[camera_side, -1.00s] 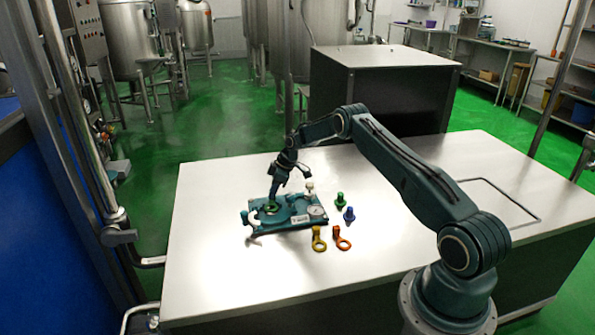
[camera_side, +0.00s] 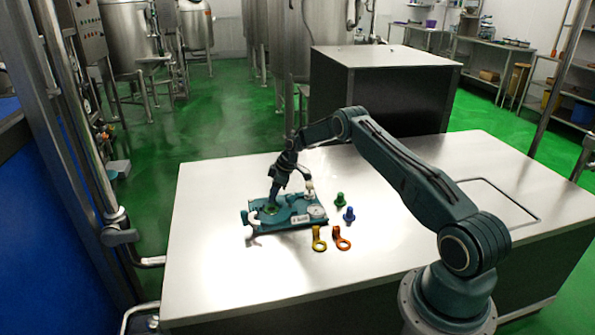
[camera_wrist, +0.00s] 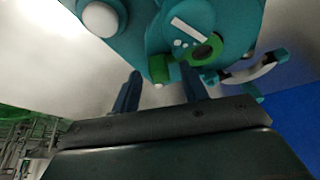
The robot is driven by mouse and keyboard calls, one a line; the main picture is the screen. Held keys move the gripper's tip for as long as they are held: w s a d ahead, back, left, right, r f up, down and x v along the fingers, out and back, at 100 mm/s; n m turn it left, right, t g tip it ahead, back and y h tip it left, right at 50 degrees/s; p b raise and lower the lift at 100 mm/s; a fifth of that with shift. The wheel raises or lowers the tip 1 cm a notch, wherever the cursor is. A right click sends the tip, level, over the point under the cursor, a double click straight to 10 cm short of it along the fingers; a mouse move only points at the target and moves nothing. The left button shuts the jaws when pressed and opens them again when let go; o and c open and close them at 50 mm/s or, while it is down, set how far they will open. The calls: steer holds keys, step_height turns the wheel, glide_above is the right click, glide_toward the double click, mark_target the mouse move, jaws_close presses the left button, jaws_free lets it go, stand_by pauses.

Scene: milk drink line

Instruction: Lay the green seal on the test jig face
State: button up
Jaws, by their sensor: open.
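The green seal (camera_side: 271,209) lies on the left part of the teal test jig (camera_side: 297,222), partly hidden by my gripper in the side view. In the wrist view, the seal's ring (camera_wrist: 206,50) rests at the jig's (camera_wrist: 225,12) round face, and its green tab (camera_wrist: 160,69) points toward my gripper. My gripper (camera_side: 273,198) is just above the seal. In the wrist view my gripper (camera_wrist: 158,82) is open, with a finger on each side of the tab and a visible gap. Exact contact under the ring cannot be told.
A green plug (camera_side: 340,200) and a blue plug (camera_side: 349,214) stand right of the jig. A yellow ring piece (camera_side: 318,240) and an orange one (camera_side: 342,239) lie in front. The table's front left (camera_side: 215,285) is clear.

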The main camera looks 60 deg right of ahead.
steer(key=v, duration=1.3)
steer(key=shift+r, duration=0.35)
steer(key=shift+s, duration=0.15)
